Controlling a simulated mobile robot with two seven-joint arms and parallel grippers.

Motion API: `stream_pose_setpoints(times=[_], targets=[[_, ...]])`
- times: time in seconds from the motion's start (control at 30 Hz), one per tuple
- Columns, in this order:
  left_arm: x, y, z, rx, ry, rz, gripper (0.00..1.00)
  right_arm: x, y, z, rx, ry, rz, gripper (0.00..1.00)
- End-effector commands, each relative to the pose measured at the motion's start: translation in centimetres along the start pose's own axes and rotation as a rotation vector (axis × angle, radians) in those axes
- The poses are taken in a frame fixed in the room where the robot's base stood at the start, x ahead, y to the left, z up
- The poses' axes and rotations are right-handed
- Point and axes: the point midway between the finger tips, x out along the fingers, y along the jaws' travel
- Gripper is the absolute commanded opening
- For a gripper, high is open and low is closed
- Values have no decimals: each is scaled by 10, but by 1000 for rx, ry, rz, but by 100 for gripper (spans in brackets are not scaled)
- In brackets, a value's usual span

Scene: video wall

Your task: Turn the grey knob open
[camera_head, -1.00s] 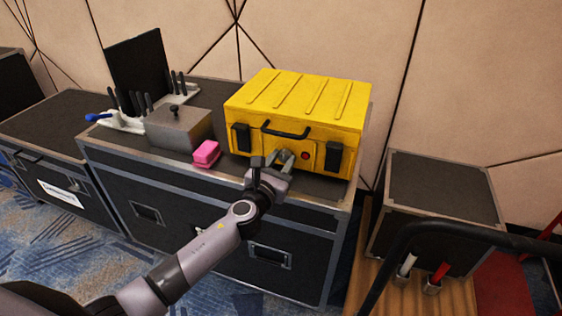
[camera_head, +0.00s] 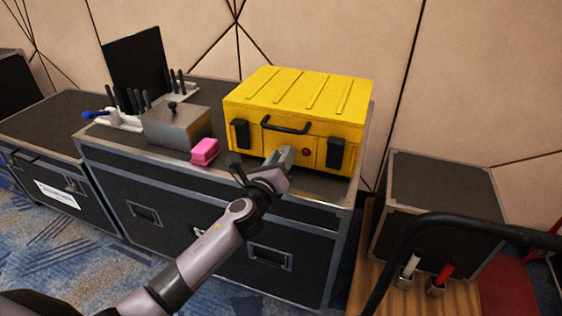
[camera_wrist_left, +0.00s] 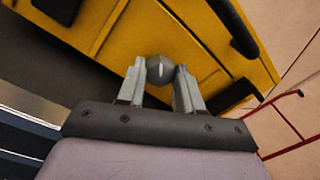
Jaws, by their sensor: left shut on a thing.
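A yellow case (camera_head: 298,98) with a black handle and black latches stands on a black flight case (camera_head: 165,172). The grey knob (camera_wrist_left: 160,69) sits on the front of the yellow case, between my left fingertips in the left wrist view. My left gripper (camera_head: 282,157) is shut on the knob, fingers pointing at the case front; it also shows in the left wrist view (camera_wrist_left: 159,80). In the head view the fingers hide the knob. A small red button (camera_head: 306,153) is just right of the fingertips. My right gripper is not in view.
A pink block (camera_head: 205,150) and a grey metal box (camera_head: 176,127) stand left of the yellow case. A rack with dark-handled tools is behind them. A smaller black case (camera_head: 440,190) stands at the right. The wall is close behind.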

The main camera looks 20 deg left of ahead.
Motion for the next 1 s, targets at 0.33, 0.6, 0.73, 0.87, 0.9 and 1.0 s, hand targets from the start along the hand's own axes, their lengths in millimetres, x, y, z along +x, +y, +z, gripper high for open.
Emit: stream_pose_setpoints(times=[0.33,0.6,0.73,0.87,0.9,1.0], targets=[[-1,1,-3,-332,-12,2,5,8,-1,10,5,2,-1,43],[-1,1,-3,-577,-21,5,5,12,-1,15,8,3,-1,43],[-1,0,-3,-678,-25,6,5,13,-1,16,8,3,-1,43],[-1,0,-3,-760,-28,6,5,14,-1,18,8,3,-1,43],[-1,0,-3,-781,-29,6,5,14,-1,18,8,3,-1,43],[-1,0,-3,-825,-31,6,5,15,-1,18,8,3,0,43]])
